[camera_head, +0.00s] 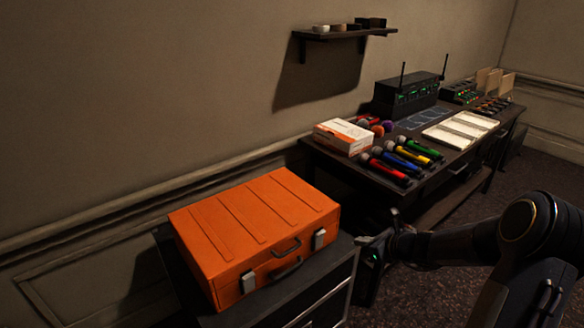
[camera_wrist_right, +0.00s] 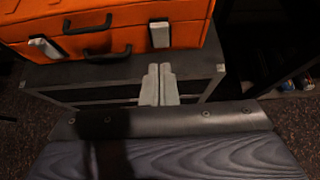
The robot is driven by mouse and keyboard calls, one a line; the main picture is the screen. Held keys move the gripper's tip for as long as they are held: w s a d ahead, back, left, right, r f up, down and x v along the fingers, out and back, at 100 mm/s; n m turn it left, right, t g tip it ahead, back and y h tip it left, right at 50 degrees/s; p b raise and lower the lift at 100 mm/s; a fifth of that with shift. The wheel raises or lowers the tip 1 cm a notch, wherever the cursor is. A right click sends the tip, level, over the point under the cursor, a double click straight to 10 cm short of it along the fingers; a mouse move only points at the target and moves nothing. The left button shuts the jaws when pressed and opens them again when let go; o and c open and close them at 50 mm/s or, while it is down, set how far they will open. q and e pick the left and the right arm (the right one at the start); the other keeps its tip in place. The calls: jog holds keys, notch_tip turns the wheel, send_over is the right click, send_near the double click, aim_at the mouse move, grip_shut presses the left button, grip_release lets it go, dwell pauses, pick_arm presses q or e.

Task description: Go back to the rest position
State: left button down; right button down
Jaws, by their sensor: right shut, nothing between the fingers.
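My right gripper (camera_head: 366,242) is at the right side of the dark cabinet in the head view, its arm coming in from the lower right. In the right wrist view its two grey fingers (camera_wrist_right: 159,84) are together with nothing between them. They appear in front of the cabinet and below the orange case's front, and seem apart from the case. The orange case (camera_head: 250,215) is closed on top of the cabinet; its handle and latches also show in the right wrist view (camera_wrist_right: 110,20). My left gripper is not in view.
The dark cabinet (camera_head: 338,270) stands near my right gripper. Behind it is a desk (camera_head: 443,176) with several coloured microphones (camera_head: 390,170), a white-orange box (camera_head: 342,136) and a black receiver (camera_head: 408,92). A shelf (camera_head: 340,34) hangs on the wall. Carpet shows at the lower right.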

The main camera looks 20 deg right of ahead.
jog(key=s+a+r+n+g+y+p, duration=0.1)
jog(key=s+a+r+n+g+y, duration=0.2)
jog(key=s+a+r+n, duration=1.25)
jog(key=s+f+n+g+h+p, duration=0.1)
jog(key=s+n+h, duration=0.2)
jog(key=s+n, duration=1.1)
jog(key=shift+s+a+g+h, duration=0.3)
jog(key=shift+s+a+g, duration=0.1)
jog(key=shift+s, duration=0.65)
